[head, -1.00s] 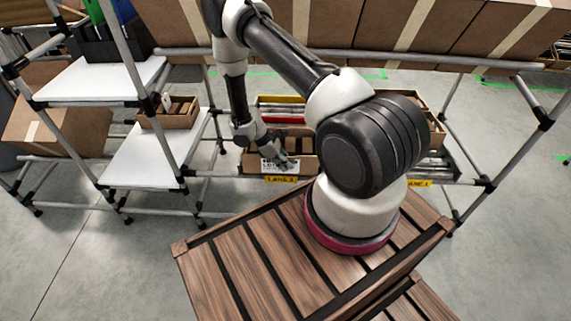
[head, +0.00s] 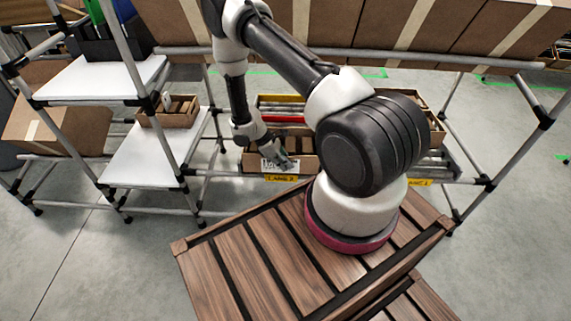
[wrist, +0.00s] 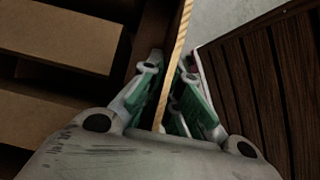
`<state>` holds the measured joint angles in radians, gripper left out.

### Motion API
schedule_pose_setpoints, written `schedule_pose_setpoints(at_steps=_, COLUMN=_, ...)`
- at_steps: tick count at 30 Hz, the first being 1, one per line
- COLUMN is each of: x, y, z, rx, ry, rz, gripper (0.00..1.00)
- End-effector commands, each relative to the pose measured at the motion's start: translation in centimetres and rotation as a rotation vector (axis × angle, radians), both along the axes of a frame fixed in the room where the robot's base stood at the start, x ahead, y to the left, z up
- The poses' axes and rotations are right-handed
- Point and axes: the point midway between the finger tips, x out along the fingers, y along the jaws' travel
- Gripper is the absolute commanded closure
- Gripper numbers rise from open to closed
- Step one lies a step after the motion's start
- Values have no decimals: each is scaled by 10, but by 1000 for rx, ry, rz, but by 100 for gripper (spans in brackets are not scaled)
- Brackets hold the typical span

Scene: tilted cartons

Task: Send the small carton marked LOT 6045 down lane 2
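An open brown carton (head: 252,160) with a white front label (head: 268,166) sits at the rack's front edge. My gripper covers part of the label, so its number cannot be read. My gripper (head: 285,163) points down at that front wall. In the wrist view, the green-padded fingers of my gripper (wrist: 172,80) straddle the carton wall's thin edge (wrist: 178,50), one on each side. Whether they press on it is unclear. Brown boxes (wrist: 60,35) lie inside the carton. A yellow lane sign (head: 282,178) hangs below; its number is hard to read.
Another yellow lane sign (head: 420,183) is at the right. A smaller open carton (head: 180,112) stands on the white left shelf (head: 130,160). Large cartons (head: 390,25) line the upper rack above my arm. A slatted wooden top (head: 240,265) lies in front.

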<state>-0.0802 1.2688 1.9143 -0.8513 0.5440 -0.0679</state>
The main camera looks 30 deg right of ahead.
Motion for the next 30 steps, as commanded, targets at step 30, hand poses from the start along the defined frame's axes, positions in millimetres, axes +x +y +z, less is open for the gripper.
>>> schedule_pose_setpoints(at_steps=30, x=0, y=0, z=60, rx=0, ry=1, rz=1, gripper=71)
